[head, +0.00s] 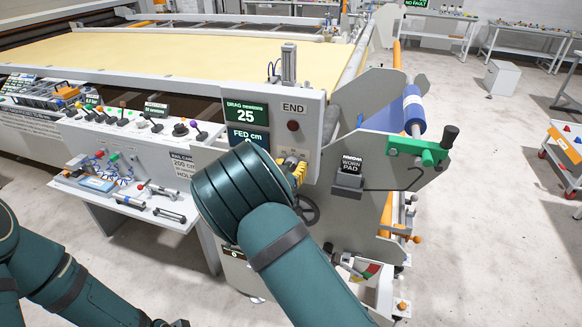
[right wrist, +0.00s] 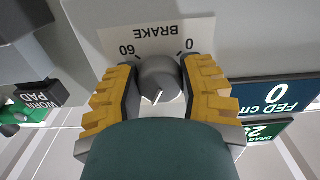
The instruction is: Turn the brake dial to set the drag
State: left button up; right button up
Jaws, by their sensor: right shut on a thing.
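The brake dial (right wrist: 160,76) is a grey round knob with a white pointer line, under a BRAKE label marked 0 and 60 that appears upside down in the right wrist view. The pointer line slants toward the lower left there. My right gripper (right wrist: 158,82) has its yellow fingers on both sides of the dial and is shut on it. In the head view my right gripper (head: 297,168) is at the end panel, and my arm hides the dial. The drag display (head: 245,114) reads 25 newtons. My left arm shows at the lower left; its gripper is out of view.
Below the END panel (head: 292,108) is a dark handwheel (head: 307,208). To the right are a WORN PAD block (head: 350,172) and a green bracket (head: 415,150) with a black knob. A shelf with small tools (head: 130,190) lies left.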

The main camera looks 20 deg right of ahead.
jog(key=shift+f+m+b, duration=0.2)
jog(key=shift+m+b, duration=1.1)
jog(key=shift+b, duration=0.85)
jog(key=shift+r+m+b, duration=0.15)
jog(key=shift+m+b, duration=0.35)
jog(key=o, duration=1.2)
jog(key=shift+w, duration=0.1)
jog(key=shift+a, duration=0.1)
jog(key=v, duration=1.2)
